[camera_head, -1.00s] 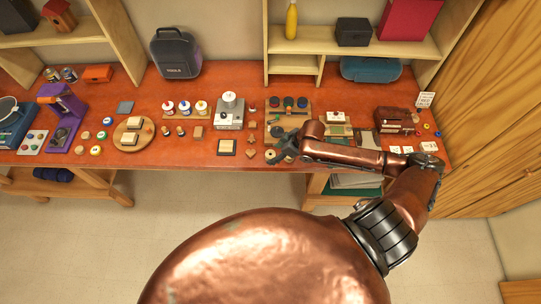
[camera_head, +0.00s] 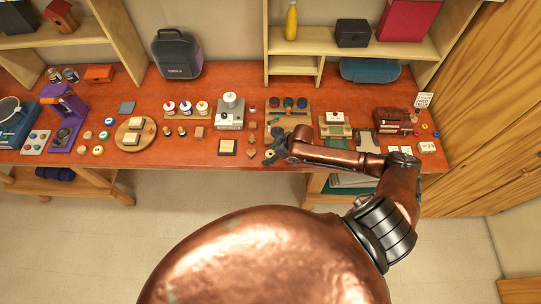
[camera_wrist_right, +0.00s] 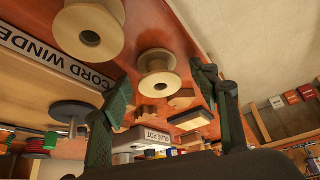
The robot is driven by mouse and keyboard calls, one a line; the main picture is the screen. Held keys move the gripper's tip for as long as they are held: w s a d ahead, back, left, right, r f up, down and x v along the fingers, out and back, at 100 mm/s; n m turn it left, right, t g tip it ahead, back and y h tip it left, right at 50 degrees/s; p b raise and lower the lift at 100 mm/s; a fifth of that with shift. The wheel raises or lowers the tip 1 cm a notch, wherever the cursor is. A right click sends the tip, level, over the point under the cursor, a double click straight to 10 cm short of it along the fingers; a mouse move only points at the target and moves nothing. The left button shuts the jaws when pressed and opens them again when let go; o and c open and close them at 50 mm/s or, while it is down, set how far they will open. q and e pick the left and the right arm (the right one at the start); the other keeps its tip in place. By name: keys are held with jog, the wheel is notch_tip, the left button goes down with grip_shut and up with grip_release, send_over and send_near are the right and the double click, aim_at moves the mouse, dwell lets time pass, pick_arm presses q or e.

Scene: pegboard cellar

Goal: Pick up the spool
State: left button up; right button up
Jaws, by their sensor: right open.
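A pale cream spool (camera_wrist_right: 157,84) with a dark centre hole shows in the right wrist view, ahead of and between the spread fingers of my right gripper (camera_wrist_right: 160,78). The fingers do not appear to touch it. A second, similar spool (camera_wrist_right: 88,24) is nearer the camera at the upper left, outside the fingers and beside the cord winder board (camera_wrist_right: 45,75). In the head view my right gripper (camera_head: 271,156) is low over the front part of the red-brown bench and largely hides the spools. My left gripper is not in view.
The grey glue pot unit (camera_head: 230,118) stands left of my gripper, with a dark-framed block (camera_head: 228,147) in front. Small wooden pieces (camera_head: 251,153) lie close by. A board with dark, red and green round parts (camera_head: 288,106) is behind. Bench space (camera_head: 205,157) at front left is clear.

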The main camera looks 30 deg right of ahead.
jog(key=shift+c, duration=0.7)
jog(key=c, duration=0.8)
jog(key=shift+r, duration=0.15)
